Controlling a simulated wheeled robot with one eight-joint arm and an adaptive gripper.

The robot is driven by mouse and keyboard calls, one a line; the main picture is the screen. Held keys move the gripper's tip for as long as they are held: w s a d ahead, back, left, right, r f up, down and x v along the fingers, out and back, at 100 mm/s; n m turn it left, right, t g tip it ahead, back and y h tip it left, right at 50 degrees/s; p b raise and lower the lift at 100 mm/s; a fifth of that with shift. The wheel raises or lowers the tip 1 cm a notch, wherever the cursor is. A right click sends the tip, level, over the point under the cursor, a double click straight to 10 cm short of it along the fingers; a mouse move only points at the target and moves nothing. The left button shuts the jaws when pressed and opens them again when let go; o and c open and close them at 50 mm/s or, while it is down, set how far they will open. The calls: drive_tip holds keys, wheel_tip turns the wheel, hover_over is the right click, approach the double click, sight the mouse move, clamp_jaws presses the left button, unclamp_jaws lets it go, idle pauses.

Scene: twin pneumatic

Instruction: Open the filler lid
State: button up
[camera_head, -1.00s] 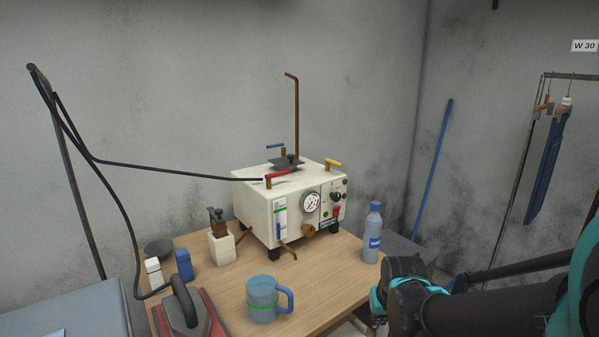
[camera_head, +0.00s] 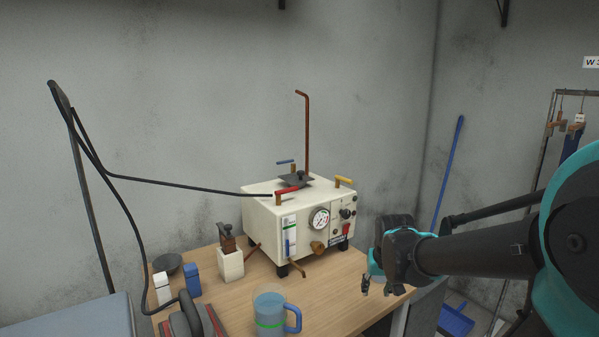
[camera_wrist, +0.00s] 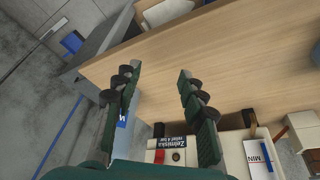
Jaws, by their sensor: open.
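The cream boiler box (camera_head: 262,214) stands on the wooden table. On its top is a dark square plate with a black knob, which looks like the filler lid (camera_head: 297,181); it lies flat and closed. A red-handled valve (camera_head: 287,191) is in front of the plate. My gripper (camera_head: 376,290) is open and empty, right of the box and lower than its top, pointing down. In the wrist view my gripper (camera_wrist: 158,72) has its fingers spread over the table edge. The box front with its label (camera_wrist: 172,143) shows at the bottom there; the lid is out of that view.
A blue-handled valve (camera_head: 286,162), a yellow-handled valve (camera_head: 344,181) and a tall copper pipe (camera_head: 307,135) rise around the lid. A black hose (camera_head: 185,188) runs in from the left. A blue jug (camera_head: 269,310) and an iron (camera_head: 190,320) stand in front.

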drive_tip(key=w+a+r, duration=0.4)
drive_tip(key=w+r, duration=0.5)
drive_tip(key=w, duration=0.2)
wheel_tip(320, 180, up, 31)
drive_tip(key=m, duration=0.1)
hover_over(300, 172)
drive_tip(key=s, duration=0.6)
drive_tip(key=shift+h, duration=0.3)
drive_tip(key=x, duration=1.7)
drive_tip(key=shift+w+a+f, duration=0.1)
drive_tip(key=shift+a+f, duration=0.2)
drive_tip(key=shift+a, duration=0.05)
clamp_jaws()
